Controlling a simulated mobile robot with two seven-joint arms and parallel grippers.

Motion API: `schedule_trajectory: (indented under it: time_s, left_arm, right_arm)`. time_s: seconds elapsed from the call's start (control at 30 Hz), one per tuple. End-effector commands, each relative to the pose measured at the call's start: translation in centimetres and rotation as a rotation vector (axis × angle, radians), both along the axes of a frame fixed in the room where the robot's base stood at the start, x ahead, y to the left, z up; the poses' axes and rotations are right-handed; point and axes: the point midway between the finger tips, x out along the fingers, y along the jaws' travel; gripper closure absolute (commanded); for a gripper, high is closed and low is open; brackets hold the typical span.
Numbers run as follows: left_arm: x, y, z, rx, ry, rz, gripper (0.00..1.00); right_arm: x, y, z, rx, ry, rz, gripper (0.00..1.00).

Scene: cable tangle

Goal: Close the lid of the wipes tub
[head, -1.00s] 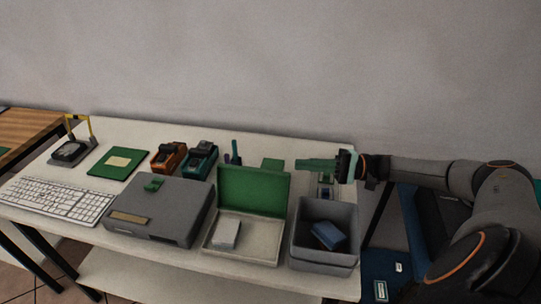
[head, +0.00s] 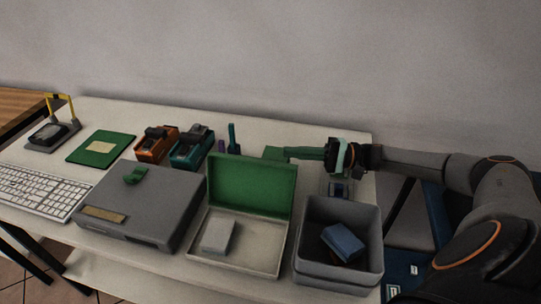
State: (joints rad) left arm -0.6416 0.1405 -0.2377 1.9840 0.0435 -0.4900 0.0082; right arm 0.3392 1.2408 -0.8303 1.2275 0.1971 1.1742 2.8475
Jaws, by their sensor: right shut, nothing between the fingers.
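The only thing I see with a raised lid is a shallow off-white box, which I take as the wipes tub (head: 257,254). Its green lid (head: 252,186) stands upright along the back edge. My left gripper is not in view.
A grey bin (head: 336,281) with a blue block (head: 342,243) stands close right of the tub, a grey case (head: 150,207) close left. A keyboard (head: 38,192) lies far left.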

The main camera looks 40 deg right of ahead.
Motion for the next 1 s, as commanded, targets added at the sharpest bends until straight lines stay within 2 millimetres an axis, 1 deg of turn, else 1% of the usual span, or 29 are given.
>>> schedule_trajectory:
  time_s: [0.03, 0.23, 0.3, 0.5, 0.7, 1.0]
  left_arm:
    - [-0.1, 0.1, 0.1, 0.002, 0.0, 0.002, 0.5]
    - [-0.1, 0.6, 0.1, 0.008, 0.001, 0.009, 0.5]
    - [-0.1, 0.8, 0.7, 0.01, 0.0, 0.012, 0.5]
    - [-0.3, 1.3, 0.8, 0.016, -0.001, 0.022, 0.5]
    - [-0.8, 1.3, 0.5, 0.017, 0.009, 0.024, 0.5]
    - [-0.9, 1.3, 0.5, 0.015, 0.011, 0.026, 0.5]
  right_arm:
    - [0.7, 1.1, 0.3, 0.003, -0.004, 0.004, 1.0]
    - [3.3, 4.6, 0.7, 0.004, -0.004, 0.003, 1.0]
    - [2.3, 5.1, 1.0, -0.001, 0.004, 0.003, 1.0]
    - [1.1, 6.5, 1.6, -0.001, 0.003, 0.002, 1.0]
    - [0.6, 7.0, 1.8, -0.001, 0.002, 0.001, 1.0]
    - [0.6, 7.1, 1.8, -0.001, 0.001, 0.0, 1.0]
